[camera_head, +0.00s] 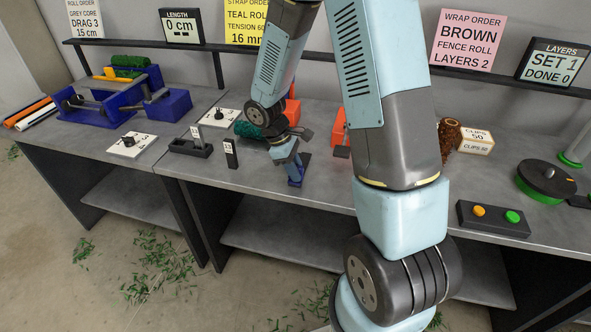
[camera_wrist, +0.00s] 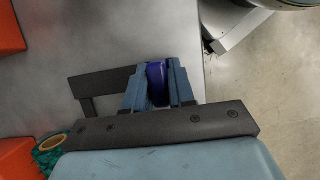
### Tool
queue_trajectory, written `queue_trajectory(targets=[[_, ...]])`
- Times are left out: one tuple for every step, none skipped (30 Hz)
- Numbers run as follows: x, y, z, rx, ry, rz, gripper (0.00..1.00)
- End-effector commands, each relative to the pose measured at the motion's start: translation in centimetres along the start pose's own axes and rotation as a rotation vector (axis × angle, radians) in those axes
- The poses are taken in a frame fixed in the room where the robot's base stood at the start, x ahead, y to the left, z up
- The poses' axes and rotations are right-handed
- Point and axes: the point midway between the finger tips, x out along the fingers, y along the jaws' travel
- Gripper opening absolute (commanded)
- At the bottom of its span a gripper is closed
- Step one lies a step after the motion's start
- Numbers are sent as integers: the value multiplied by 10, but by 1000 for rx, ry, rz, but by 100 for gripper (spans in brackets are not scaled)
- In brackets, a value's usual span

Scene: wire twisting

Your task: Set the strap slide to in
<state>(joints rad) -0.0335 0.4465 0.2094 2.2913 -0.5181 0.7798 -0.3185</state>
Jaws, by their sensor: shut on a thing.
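My gripper (camera_head: 297,168) points down at the front part of the middle bench, below the strap order card (camera_head: 247,22). Its two light-blue fingers are shut on a dark-blue upright piece (camera_head: 295,183), which looks like the handle of the strap slide. In the wrist view, the dark-blue piece (camera_wrist: 157,82) stands between the fingers, with a finger on each side. My fingers hide most of it and its base, so I cannot tell whether the slide stands in or out.
A teal roll (camera_head: 248,130) and orange blocks (camera_head: 338,127) lie behind my gripper. The bench's front edge runs close by. A button box (camera_head: 493,218) is at the right.

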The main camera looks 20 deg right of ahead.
Motion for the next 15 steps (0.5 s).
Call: queue_trajectory(targets=[[0, 0, 0, 0, 0, 0, 8], [0, 0, 0, 0, 0, 0, 5], [0, 0, 0, 0, 0, 0, 2], [0, 0, 0, 0, 0, 0, 0], [0, 0, 0, 0, 0, 0, 0], [0, 0, 0, 0, 0, 0, 0], [0, 0, 0, 0, 0, 0, 0], [0, 0, 0, 0, 0, 0, 0], [0, 0, 0, 0, 0, 0, 0], [0, 0, 0, 0, 0, 0, 0], [0, 0, 0, 0, 0, 0, 0], [0, 0, 0, 0, 0, 0, 0], [0, 0, 0, 0, 0, 0, 0], [0, 0, 0, 0, 0, 0, 0], [0, 1, 0, 0, 0, 0, 0]])
